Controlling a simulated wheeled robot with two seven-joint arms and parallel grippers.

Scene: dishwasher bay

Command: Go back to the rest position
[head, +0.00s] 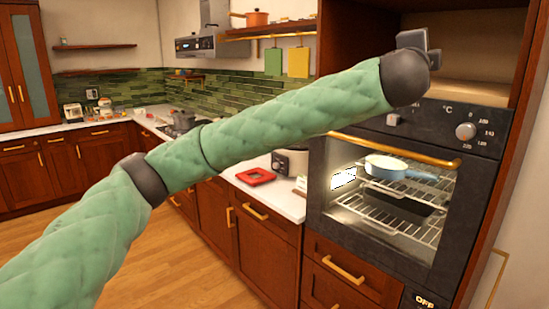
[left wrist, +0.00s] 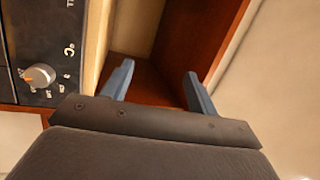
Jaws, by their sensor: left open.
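My left arm comes in from the left in the head view and stretches across the picture. My left gripper (head: 420,44) is at its end, in front of the open cabinet niche above the oven (head: 395,190). Its fingers are mostly hidden there by the wrist. In the left wrist view the two blue-grey fingers of the gripper (left wrist: 158,88) stand apart with nothing between them. Wood panels of the niche show behind them. My right gripper is not in view.
The oven's control panel with a round knob (head: 466,131) is just below the gripper. A pan (head: 386,165) sits on the oven's upper rack. A red square item (head: 257,176) and a cooker (head: 290,161) stand on the counter (head: 285,203). The wooden floor (head: 190,260) is clear.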

